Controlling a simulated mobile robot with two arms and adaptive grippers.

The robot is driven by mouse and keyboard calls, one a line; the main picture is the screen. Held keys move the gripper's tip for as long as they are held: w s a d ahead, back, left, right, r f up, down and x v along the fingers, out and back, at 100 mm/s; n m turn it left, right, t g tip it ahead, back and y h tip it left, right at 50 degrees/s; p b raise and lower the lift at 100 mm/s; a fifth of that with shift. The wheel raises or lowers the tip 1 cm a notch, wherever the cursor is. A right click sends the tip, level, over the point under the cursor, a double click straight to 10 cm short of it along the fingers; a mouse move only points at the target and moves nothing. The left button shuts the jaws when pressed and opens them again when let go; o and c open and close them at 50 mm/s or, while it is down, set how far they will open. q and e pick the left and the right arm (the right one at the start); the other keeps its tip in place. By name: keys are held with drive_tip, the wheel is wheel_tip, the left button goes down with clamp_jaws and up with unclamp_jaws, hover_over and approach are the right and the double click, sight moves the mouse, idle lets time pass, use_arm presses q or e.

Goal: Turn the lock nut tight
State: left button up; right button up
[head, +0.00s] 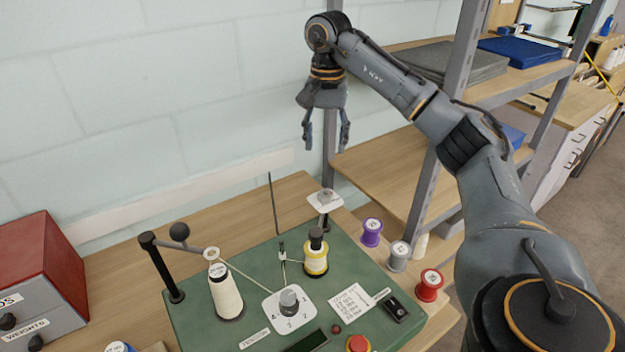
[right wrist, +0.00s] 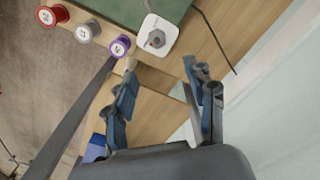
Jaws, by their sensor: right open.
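A grey hexagonal piece that looks like the lock nut (head: 324,195) sits on a small white plate (head: 335,208) at the back right corner of the green board. The nut also shows near the top of the right wrist view (right wrist: 156,38), on the same white plate (right wrist: 169,29). My right gripper (head: 326,148) is open and empty, with its fingers pointing down, well above the nut. In the right wrist view the spread fingertips (right wrist: 158,64) show nothing between them but table and plate edge. My left gripper is not in view.
The green board (head: 215,285) carries a cream cone (head: 226,297), a yellow spool (head: 316,262), a numbered dial (head: 289,300) and a thin upright rod (head: 273,203). Purple (head: 371,232), grey and red spools stand at right. A shelf post (head: 432,170) rises beside my right arm.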

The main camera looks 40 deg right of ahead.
sight(326, 193)
drive_tip(key=f, duration=0.2)
drive_tip(key=s+f+b, duration=0.1)
drive_tip(key=f, duration=0.1)
drive_tip(key=shift+s+f, duration=0.1)
drive_tip(key=shift+f, duration=0.2)
wheel_tip(326, 193, down, 7)
drive_tip(key=shift+f+p, duration=0.1)
drive_tip(key=shift+p, duration=0.7)
drive_tip(key=shift+w+f, duration=0.25)
drive_tip(key=shift+f, duration=0.5)
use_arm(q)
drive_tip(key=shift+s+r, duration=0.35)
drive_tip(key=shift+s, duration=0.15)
use_arm(e)
drive_tip(key=c, duration=1.1)
